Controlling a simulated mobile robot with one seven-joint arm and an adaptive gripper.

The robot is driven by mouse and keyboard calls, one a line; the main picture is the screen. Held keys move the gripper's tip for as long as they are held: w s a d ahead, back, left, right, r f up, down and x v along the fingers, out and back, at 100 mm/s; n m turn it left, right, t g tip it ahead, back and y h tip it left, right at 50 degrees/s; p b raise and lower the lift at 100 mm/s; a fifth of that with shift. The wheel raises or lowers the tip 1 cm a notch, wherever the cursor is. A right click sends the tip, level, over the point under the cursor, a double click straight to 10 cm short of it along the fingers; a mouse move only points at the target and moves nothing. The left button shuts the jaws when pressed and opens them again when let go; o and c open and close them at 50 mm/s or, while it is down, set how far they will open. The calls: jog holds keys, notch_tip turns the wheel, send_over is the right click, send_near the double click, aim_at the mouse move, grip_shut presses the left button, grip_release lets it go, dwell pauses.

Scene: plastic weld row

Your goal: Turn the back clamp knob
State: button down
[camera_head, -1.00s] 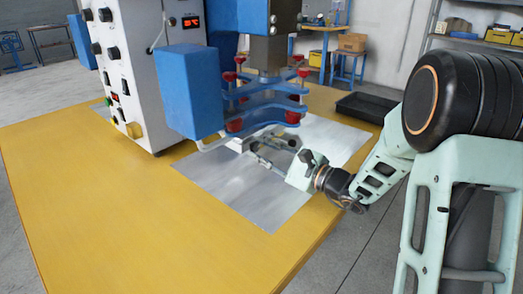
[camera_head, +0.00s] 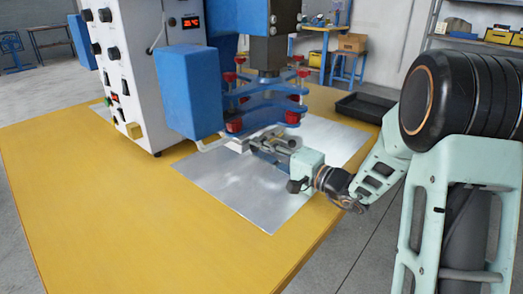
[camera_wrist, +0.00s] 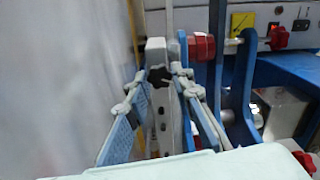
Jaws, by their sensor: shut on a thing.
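A small dark lobed clamp knob (camera_wrist: 158,77) sits between my fingertips in the wrist view, in front of a pale upright bar (camera_wrist: 157,48). My gripper (camera_wrist: 159,80) is shut on it, with one finger at each side. In the head view my gripper (camera_head: 270,142) reaches in from the right, low over the metal plate, beside the blue clamp frame (camera_head: 262,98). The knob is hidden behind my fingers in the head view. Whether it is the back one cannot be told from the pictures alone.
The blue frame carries several red knobs, one at its front (camera_head: 235,125) and one close by in the wrist view (camera_wrist: 202,46). A white control cabinet (camera_head: 130,70) stands left. A black tray (camera_head: 363,106) lies right. The yellow table (camera_head: 130,220) is clear in front.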

jog(key=shift+n, duration=1.3)
jog(key=c, duration=1.7)
grip_release()
jog(key=v, duration=1.2)
